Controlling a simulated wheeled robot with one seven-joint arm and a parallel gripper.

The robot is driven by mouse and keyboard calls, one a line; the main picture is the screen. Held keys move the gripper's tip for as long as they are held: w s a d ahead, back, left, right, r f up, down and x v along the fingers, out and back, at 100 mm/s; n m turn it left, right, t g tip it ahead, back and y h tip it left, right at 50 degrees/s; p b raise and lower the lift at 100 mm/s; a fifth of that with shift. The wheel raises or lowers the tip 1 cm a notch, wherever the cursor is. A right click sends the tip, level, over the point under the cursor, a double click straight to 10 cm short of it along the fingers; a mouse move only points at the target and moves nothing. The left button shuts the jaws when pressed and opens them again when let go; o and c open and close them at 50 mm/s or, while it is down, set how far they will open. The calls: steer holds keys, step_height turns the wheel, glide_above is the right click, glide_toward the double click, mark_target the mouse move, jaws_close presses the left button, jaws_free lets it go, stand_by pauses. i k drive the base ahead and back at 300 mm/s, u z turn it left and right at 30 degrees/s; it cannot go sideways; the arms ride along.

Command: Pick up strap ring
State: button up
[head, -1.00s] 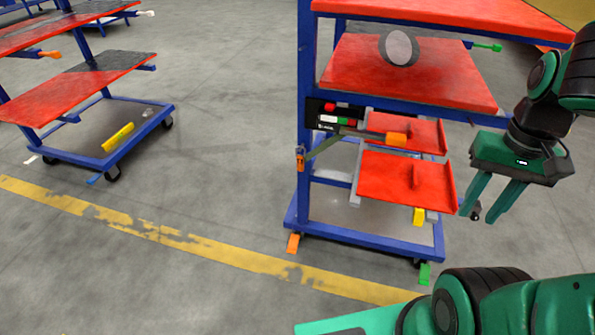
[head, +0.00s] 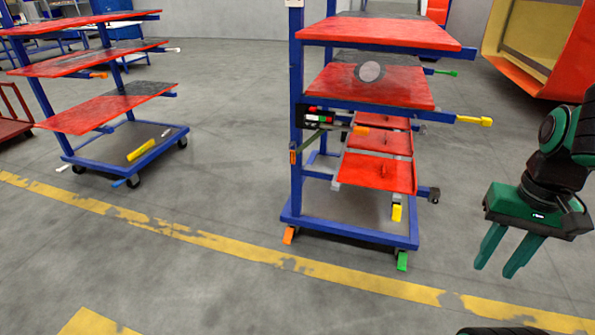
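A blue-framed cart (head: 297,190) with red shelves stands in the middle of the view. A small orange piece (head: 293,155) hangs on its left post, at the lower end of a thin greenish strap (head: 310,143). This may be the strap ring; it is too small to make out a ring shape. My gripper (head: 496,270) is at the right, fingers pointing down, open and empty. In the picture it is well to the right of the cart, apart from the strap.
A grey round disc (head: 370,72) sits on the cart's upper-middle shelf. A yellow handle (head: 474,121) sticks out at the right. Another red-shelved cart (head: 105,113) stands at left. The grey floor in front, with a yellow line (head: 185,234), is clear.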

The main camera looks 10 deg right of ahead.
mark_target(292, 152)
steer(key=u, duration=0.05)
steer(key=k, duration=0.25)
steer(key=u, duration=0.8)
steer(key=i, duration=0.7)
